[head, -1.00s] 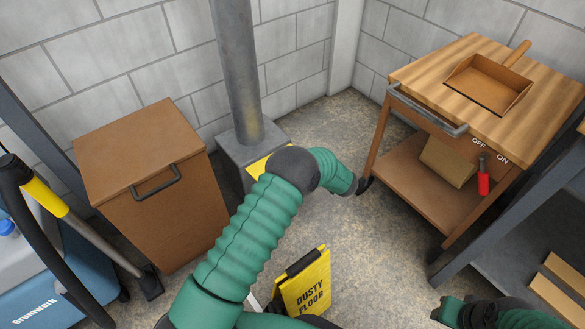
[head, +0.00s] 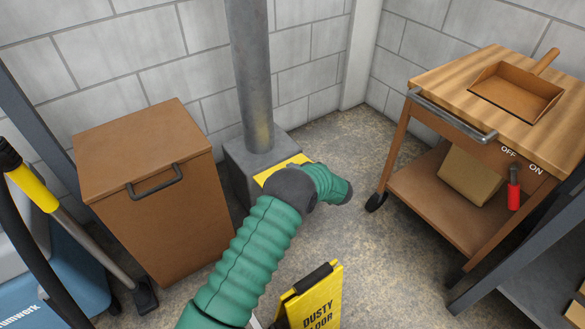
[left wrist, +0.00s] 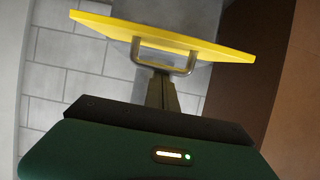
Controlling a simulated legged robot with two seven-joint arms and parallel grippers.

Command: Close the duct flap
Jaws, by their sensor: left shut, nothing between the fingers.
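The yellow duct flap (head: 283,169) shows at the front of the grey duct box (head: 240,165), partly hidden behind my left arm. In the left wrist view the flap (left wrist: 205,37) appears almost edge-on as a thin tilted panel standing out from the grey duct, with a metal loop handle (left wrist: 166,54) on its face. My left gripper (left wrist: 163,77) is shut and empty, its fingertips right at the handle. I cannot tell whether they touch it or pass inside the loop. In the head view the left fingers are hidden behind the arm. My right gripper is not in view.
A brown lidded bin (head: 155,200) stands left of the duct. A wooden cart (head: 455,195) with a dustpan (head: 515,92) on top stands at right. A yellow floor sign (head: 312,298) stands close to my left arm. Bare floor lies between duct and cart.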

